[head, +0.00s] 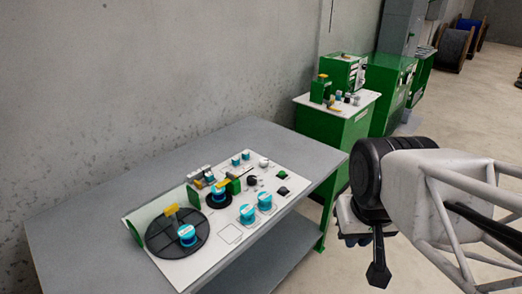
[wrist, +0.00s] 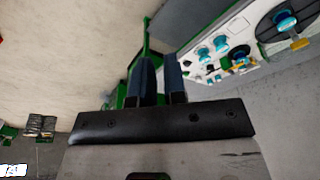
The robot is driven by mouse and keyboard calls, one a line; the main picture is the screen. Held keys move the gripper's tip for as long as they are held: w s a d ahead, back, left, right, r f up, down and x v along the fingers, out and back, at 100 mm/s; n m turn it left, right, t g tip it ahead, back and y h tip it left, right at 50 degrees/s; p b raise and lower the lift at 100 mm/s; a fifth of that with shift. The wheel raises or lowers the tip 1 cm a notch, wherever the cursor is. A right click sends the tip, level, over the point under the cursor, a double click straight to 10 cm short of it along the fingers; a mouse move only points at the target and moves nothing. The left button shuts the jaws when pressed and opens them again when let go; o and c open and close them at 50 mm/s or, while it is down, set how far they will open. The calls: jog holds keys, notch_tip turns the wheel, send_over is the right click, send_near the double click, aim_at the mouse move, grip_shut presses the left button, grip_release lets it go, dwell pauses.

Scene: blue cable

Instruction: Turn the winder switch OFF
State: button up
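A white control panel (head: 232,235) lies on the grey table, with small knobs and switches near its far right end. A white knob (head: 264,162), a dark knob (head: 251,181) and a black switch (head: 283,190) show there. I cannot tell which is the winder switch, or its position. My gripper (wrist: 161,80) is empty, its two dark fingers slightly apart. In the head view it hangs to the right of the table, well apart from the panel, its fingertips partly hidden. The panel also shows at upper right in the wrist view (wrist: 262,55).
The panel on the grey table (head: 95,225) carries a large black disc (head: 165,245), several blue spools (head: 248,213) and green guards (head: 192,197). A green cabinet (head: 335,125) with small devices stands behind. Bare floor lies to the table's right.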

jog(key=o, duration=0.5)
jog(key=shift+w+r, duration=0.15)
jog(key=shift+w, duration=0.2)
jog(key=o, duration=0.6)
jog(key=w, duration=0.1)
jog(key=w+r, duration=0.1)
jog(key=w, duration=0.1)
jog(key=shift+w+a+n, duration=0.15)
jog(key=shift+n, duration=0.25)
jog(key=n+g, duration=0.3)
jog(key=n, duration=1)
send_over(264, 160)
notch_tip(264, 160, down, 24)
jog(key=shift+f, duration=0.2)
jog(key=shift+w+f, duration=0.15)
jog(key=shift+f, duration=0.25)
